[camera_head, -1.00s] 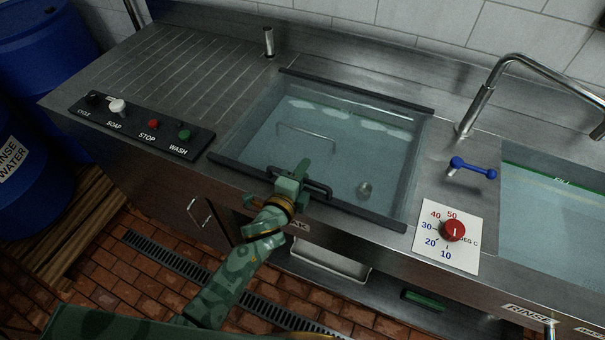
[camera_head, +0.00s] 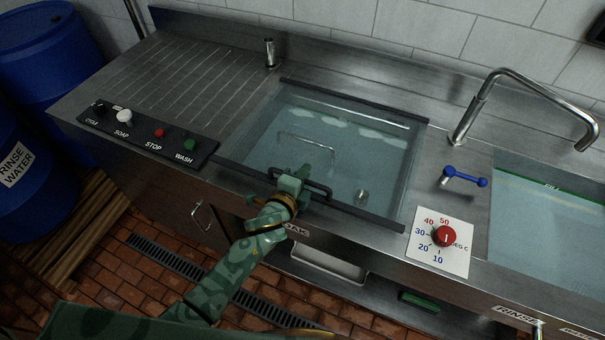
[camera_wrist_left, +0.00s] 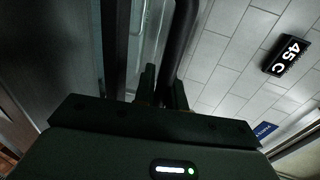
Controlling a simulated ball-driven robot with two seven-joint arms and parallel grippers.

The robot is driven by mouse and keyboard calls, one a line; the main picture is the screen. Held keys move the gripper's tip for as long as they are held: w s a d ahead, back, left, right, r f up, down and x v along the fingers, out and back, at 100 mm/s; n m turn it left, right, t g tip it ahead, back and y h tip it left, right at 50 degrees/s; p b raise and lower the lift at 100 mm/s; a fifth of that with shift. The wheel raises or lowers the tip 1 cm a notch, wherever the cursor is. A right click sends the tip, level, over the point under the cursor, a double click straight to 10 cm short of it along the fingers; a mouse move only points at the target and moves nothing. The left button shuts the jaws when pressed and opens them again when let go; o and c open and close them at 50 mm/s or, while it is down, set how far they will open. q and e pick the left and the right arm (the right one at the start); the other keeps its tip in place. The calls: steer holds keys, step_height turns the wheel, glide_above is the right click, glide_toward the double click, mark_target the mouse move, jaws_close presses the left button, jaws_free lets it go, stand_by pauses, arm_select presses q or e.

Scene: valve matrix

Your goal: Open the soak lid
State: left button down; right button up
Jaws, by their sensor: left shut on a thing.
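The soak lid (camera_head: 393,183) is a clear panel with dark bars along its front and back edges, lying closed over the water-filled soak basin. Its dark handle (camera_head: 318,187) is on the front bar. In the left wrist view, the fingers (camera_wrist_left: 163,88) are around the dark handle bar (camera_wrist_left: 178,40). My right gripper is not in view.
A control panel (camera_head: 140,136) with several knobs and buttons is at the left. A temperature dial (camera_head: 443,236) and a blue-handled valve (camera_head: 465,177) are right of the lid. A chrome faucet (camera_head: 480,100) stands over the rinse basin (camera_head: 550,225). Blue barrels (camera_head: 40,110) stand at the far left.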

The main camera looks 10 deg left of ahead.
arm_select(q)
steer(key=w+d+r+p, duration=0.1)
steer(key=w+r+p, duration=0.3)
steer(key=r+p, duration=0.4)
steer(key=w+d+r+p, duration=0.2)
steer(key=w+r+p, duration=0.3)
steer(key=r, duration=0.8)
steer(key=shift+w+r+g+p, duration=0.25)
steer(key=shift+r+g+p, duration=0.05)
steer(key=shift+p, duration=1.55)
